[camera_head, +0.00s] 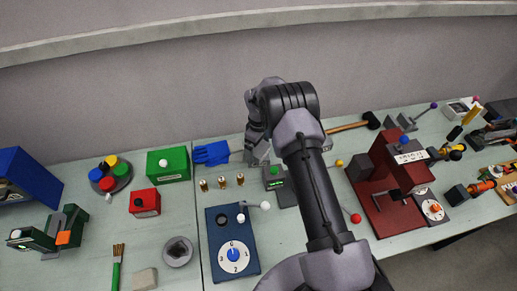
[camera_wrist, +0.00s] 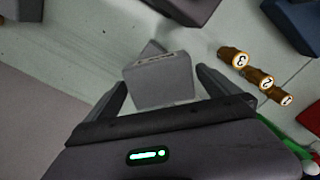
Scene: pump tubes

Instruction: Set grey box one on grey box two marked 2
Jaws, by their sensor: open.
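A grey box (camera_wrist: 163,85) with a small label near its upper edge lies between the fingers of my gripper (camera_wrist: 162,77) in the wrist view. The fingers are open, one on each side of it. I cannot tell whether they touch it. A second grey shape (camera_wrist: 151,48) shows just behind it, mostly hidden, and may be another grey box. I cannot read a 2 on either one. In the head view my gripper (camera_head: 257,153) is low over the table near the wall, and my arm hides much of that spot.
Several things crowd around: brass weights (camera_head: 222,183), a blue glove (camera_head: 211,153), a dark box with a green screen (camera_head: 275,179), a blue dial panel (camera_head: 232,245) and a hammer (camera_head: 352,125). A red machine (camera_head: 385,190) stands to the right. The wall is close behind.

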